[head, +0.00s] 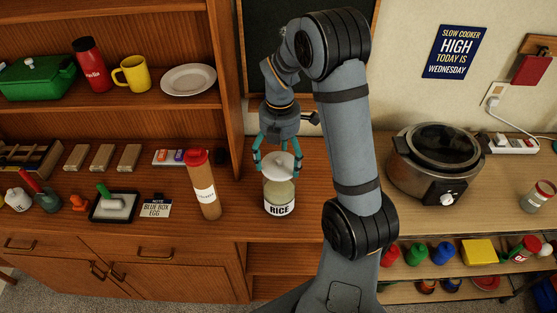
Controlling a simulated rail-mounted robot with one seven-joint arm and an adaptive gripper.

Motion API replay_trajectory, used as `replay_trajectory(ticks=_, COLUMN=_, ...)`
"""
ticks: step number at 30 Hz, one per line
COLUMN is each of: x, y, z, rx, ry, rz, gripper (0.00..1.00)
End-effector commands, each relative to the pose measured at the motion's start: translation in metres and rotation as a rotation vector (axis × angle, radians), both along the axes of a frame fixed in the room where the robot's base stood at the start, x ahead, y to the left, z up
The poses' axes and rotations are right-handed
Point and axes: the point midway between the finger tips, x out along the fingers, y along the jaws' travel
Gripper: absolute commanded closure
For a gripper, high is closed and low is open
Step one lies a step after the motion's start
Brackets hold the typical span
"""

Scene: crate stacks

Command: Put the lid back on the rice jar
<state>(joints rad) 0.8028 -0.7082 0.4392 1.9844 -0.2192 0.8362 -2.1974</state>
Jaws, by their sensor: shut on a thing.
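The rice jar (279,199) stands upright on the wooden counter, with a "RICE" label on its front and pale contents showing through its clear wall. The white lid (282,170) is at the top of the jar and looks slightly tilted. I cannot tell whether it is seated on the rim or just above it. My gripper (277,162) comes down from above with its teal fingers around the lid, shut on it. The fingers hide part of the lid's edge.
A tall red-capped bottle (203,184) stands left of the jar. A slow cooker (434,165) stands to the right, beyond my arm. A note card (156,208) and a small tray (95,207) lie further left. The counter just around the jar is clear.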

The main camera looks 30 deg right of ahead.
Motion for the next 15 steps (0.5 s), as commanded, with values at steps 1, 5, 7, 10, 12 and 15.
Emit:
replay_trajectory(ticks=1, x=0.0, y=0.0, z=-0.006, rx=0.0, ry=0.0, rz=0.0, gripper=0.33)
replay_trajectory(ticks=5, x=0.0, y=0.0, z=-0.016, rx=0.0, ry=0.0, rz=0.0, gripper=0.33)
replay_trajectory(ticks=7, x=0.0, y=0.0, z=-0.023, rx=0.001, ry=0.0, rz=-0.001, gripper=0.33)
replay_trajectory(ticks=10, x=0.0, y=0.0, z=-0.034, rx=0.001, ry=0.0, rz=-0.001, gripper=0.33)
replay_trajectory(ticks=12, x=0.0, y=0.0, z=-0.041, rx=0.001, ry=0.0, rz=-0.001, gripper=0.33)
replay_trajectory(ticks=15, x=0.0, y=0.0, z=-0.05, rx=0.0, ry=0.0, rz=-0.001, gripper=0.33)
